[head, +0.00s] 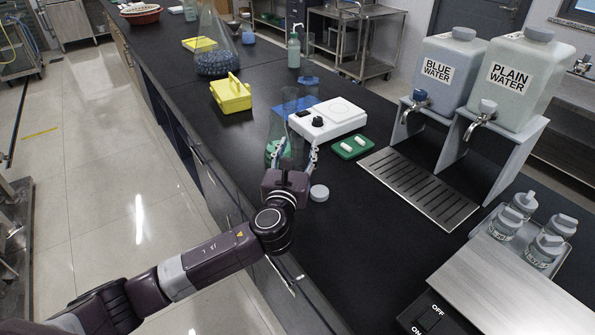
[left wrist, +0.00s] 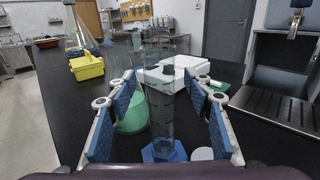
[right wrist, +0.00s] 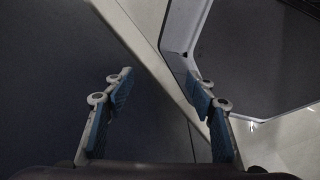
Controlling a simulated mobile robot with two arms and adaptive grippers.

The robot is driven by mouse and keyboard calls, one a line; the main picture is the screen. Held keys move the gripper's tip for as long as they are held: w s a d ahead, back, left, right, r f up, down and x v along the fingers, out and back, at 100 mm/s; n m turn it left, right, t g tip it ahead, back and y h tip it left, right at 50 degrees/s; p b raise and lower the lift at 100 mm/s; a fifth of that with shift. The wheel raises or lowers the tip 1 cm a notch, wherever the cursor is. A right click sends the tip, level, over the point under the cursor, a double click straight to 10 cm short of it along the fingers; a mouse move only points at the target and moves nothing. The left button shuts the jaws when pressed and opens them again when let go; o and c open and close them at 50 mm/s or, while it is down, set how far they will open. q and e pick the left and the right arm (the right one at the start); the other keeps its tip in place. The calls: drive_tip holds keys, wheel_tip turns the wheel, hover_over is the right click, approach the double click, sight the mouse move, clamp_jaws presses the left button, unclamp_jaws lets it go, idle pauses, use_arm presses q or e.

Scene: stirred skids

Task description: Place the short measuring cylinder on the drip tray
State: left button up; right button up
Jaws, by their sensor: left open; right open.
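A clear measuring cylinder with a blue six-sided base (left wrist: 163,152) stands upright between the spread fingers of my left gripper (left wrist: 160,92). In the head view my left gripper (head: 294,152) is open over the bench, and its wrist hides that cylinder's base. Another clear cylinder (head: 308,68) stands farther back; I cannot tell for sure which is shorter. The drip tray (head: 420,187), a slotted metal grille, lies under the water dispensers with nothing on it; it also shows in the left wrist view (left wrist: 280,106). My right gripper (right wrist: 160,90) is open and empty, away from the bench objects.
A white stirrer (head: 328,120), a small green tray (head: 350,148) with white bars and a white round lid (head: 319,193) lie near my left gripper. A green item (left wrist: 132,116) is close by its left finger. Blue water (head: 447,72) and plain water (head: 513,82) tanks stand above the drip tray.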

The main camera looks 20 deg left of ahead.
use_arm(q)
clamp_jaws()
idle(0.3)
drive_tip(key=shift+r, duration=0.15)
